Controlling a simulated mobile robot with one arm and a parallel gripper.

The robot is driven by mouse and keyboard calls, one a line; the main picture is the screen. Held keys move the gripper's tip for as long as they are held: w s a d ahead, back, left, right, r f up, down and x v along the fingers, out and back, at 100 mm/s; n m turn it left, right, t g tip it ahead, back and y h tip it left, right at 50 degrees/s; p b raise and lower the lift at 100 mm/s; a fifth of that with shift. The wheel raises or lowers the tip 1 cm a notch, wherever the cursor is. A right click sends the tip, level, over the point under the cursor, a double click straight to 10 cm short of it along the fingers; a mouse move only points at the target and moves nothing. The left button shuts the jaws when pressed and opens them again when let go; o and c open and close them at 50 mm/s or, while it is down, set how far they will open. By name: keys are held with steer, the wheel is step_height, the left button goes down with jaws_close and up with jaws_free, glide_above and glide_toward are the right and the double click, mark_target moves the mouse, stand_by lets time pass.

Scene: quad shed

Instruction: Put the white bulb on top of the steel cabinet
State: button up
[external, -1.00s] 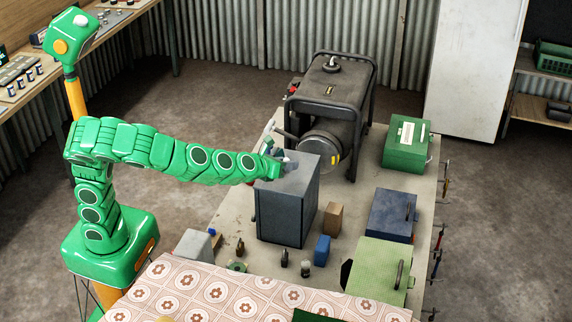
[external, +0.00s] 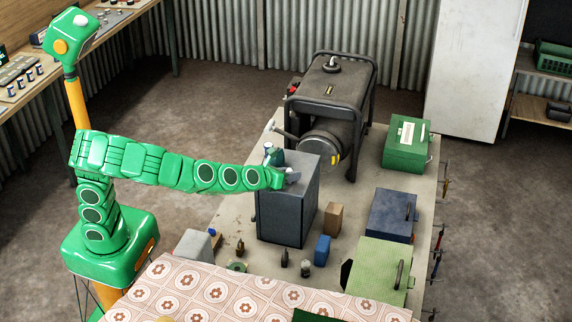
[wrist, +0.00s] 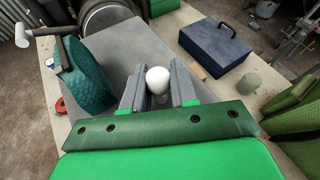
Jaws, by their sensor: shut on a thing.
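The white bulb (wrist: 157,82) sits between the two grey fingers of my gripper (wrist: 158,70) in the wrist view, and the fingers are shut on it. My gripper (external: 291,177) is over the top of the steel cabinet in the external view. The cabinet (external: 287,212) is a tall dark grey box standing on the bench. Its flat grey top (wrist: 115,48) shows beyond and around the fingers in the wrist view. I cannot tell whether the bulb touches that top.
A teal rounded object (wrist: 86,80) stands close to the left of my fingers, on or beside the cabinet top. A black generator (external: 333,100) stands behind. A blue box (external: 391,214), green cases and small items share the bench (external: 236,210).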

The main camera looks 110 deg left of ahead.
steer(key=o, duration=0.8)
steer(key=shift+s+d+r, duration=0.1)
steer(key=shift+d+r, duration=0.05)
steer(key=shift+d, duration=0.05)
steer(key=shift+v, duration=5.75)
steer(key=shift+s, duration=0.1)
